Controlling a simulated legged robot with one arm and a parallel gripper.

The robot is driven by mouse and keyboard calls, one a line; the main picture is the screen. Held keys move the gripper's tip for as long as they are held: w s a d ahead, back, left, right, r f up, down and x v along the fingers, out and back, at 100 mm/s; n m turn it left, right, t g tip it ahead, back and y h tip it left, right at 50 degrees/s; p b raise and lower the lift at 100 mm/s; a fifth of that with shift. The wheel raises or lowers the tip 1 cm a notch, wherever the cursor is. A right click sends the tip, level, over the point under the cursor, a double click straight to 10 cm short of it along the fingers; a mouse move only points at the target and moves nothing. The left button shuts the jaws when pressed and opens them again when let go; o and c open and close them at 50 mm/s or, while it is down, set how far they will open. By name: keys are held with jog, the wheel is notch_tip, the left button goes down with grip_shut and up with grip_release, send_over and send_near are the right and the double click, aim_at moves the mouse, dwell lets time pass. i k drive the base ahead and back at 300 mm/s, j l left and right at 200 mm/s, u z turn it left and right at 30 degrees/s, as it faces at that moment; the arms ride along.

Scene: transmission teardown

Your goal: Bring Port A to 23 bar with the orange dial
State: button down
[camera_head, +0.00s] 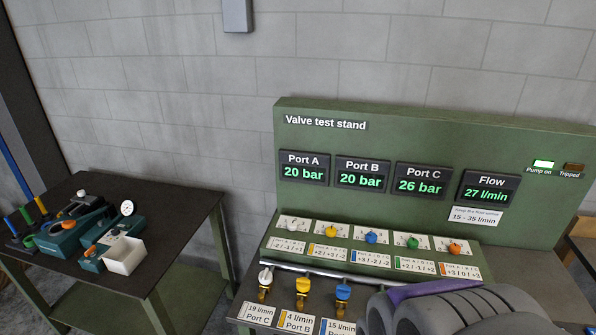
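The Port A display (304,168) on the green valve test stand reads 20 bar. The orange dial (455,248) is the rightmost of the dials on the sloped panel. A small card (460,271) below it carries small figures, hard to read for certain. Port B (361,174) reads 20 bar, Port C (423,181) reads 26 bar and Flow (488,189) reads 27 l/min. Grey rounded links with a purple strip, which look like my arm, fill the lower right, in front of the stand. My gripper's fingertips cannot be made out.
White (292,224), yellow (330,231), blue (371,236) and green (413,242) dials sit left of the orange one. Three valve levers with tags stand in front. A flow card (475,216) says 15 - 35 l/min. The Pump on lamp (543,163) is lit; Tripped (574,167) is dim.

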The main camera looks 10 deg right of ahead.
aim_at(453, 248)
jog(key=z, duration=1.25)
jog(key=i, duration=0.5)
